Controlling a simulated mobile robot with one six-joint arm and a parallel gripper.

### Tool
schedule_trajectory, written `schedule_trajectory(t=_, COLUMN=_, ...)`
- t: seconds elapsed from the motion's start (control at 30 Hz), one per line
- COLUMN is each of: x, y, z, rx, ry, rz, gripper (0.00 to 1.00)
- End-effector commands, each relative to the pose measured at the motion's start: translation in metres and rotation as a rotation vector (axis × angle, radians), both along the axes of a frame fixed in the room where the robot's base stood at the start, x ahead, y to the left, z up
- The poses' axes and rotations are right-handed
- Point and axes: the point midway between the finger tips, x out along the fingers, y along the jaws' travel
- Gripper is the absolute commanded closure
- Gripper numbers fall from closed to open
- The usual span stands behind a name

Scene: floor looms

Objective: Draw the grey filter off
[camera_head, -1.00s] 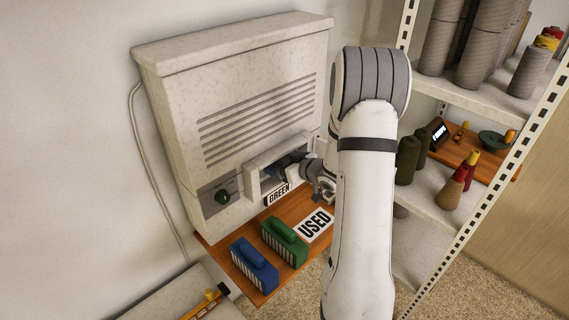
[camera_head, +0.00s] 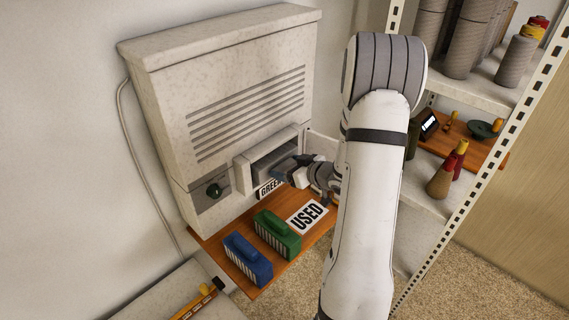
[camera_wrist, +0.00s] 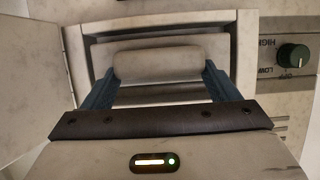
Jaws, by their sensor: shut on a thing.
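My gripper (camera_head: 290,172) is in front of the open filter slot (camera_head: 272,152) of the pale machine (camera_head: 235,95). In the wrist view my gripper (camera_wrist: 158,80) has its blue fingers shut on both ends of the rounded pale-grey handle of the grey filter (camera_wrist: 158,60). The filter's body is mostly hidden, so I cannot tell how far it sits in the slot. The slot's hinged door (camera_wrist: 32,75) stands open at the side.
A wooden shelf (camera_head: 262,277) below the slot carries a blue filter (camera_head: 247,259), a green filter (camera_head: 277,233) and a bare USED label (camera_head: 307,215). A metal rack (camera_head: 445,205) with yarn cones stands right of my arm.

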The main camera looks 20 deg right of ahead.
Motion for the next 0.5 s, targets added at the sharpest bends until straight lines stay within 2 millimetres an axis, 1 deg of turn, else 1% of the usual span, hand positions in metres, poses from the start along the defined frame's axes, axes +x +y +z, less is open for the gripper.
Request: schedule_trajectory(t=0.5, x=-0.034, y=-0.014, z=0.001, rx=-0.001, ry=0.0, rz=-0.002, gripper=0.51)
